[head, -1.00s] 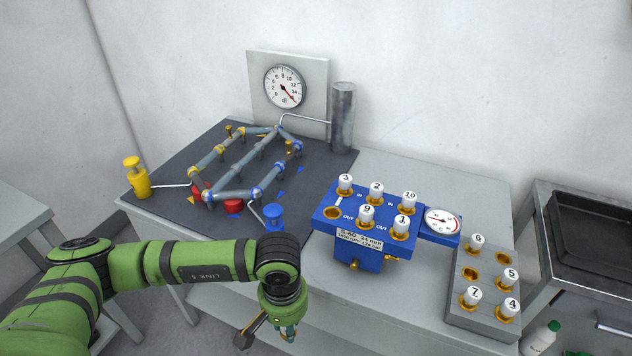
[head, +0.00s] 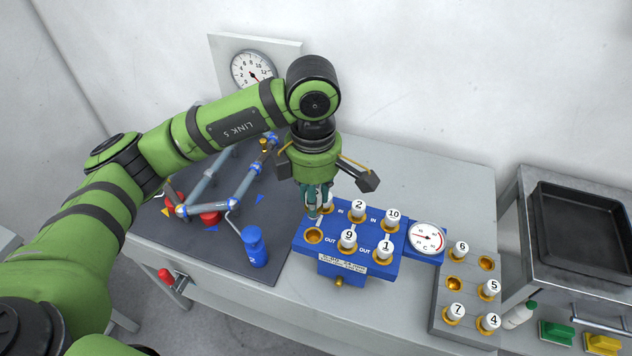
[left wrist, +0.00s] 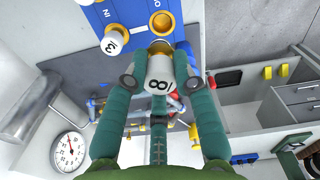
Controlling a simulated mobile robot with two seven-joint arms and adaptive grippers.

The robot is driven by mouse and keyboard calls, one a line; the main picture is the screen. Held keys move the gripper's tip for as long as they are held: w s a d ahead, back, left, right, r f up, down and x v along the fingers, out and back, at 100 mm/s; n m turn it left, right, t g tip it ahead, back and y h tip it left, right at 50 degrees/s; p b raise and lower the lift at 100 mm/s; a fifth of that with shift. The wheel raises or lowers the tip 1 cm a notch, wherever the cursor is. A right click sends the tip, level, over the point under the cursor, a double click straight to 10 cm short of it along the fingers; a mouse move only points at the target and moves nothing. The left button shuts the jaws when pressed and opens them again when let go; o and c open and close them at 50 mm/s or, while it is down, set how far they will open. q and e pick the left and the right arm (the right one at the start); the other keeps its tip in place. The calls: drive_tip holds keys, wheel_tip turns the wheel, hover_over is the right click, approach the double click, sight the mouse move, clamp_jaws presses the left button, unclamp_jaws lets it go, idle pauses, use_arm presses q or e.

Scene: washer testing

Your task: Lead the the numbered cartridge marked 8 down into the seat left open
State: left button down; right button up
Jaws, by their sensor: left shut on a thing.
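My left gripper (head: 318,203) points down over the left end of the blue block (head: 300,246). It is shut on the white cartridge marked 8 (left wrist: 158,82), seen between its fingertips in the left wrist view (left wrist: 160,84). In the head view the fingers mostly hide this cartridge. The open gold-rimmed seat (head: 313,236) is at the block's front left, just below the fingertips. It also shows in the left wrist view (left wrist: 162,22), apart from the cartridge. Cartridge 3 (left wrist: 114,42) stands close by and is largely hidden by the gripper in the head view. My right gripper is not in view.
Cartridges 2 (head: 358,209), 10 (head: 393,219), 9 (head: 348,239) and 1 (head: 385,248) stand in the block. A small gauge (head: 427,237) adjoins its right. The grey rack (head: 470,301) holds more cartridges and two empty holes. Pipework (head: 240,197) lies left.

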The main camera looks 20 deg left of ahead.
use_arm(q)
drive_tip(key=shift+s+f+b, duration=0.25)
drive_tip(key=shift+f+b, duration=0.1)
drive_tip(key=shift+f, duration=0.35)
drive_tip(key=shift+w+f+b, duration=0.1)
drive_tip(key=shift+f+b, duration=0.95)
drive_tip(key=shift+f, duration=1.1)
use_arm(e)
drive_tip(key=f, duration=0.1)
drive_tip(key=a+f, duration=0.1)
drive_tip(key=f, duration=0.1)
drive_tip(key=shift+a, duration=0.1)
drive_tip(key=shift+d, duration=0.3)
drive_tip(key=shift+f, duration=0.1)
use_arm(q)
drive_tip(key=shift+b, duration=0.35)
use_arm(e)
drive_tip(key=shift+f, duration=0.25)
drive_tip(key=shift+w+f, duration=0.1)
use_arm(q)
drive_tip(key=shift+b, duration=0.35)
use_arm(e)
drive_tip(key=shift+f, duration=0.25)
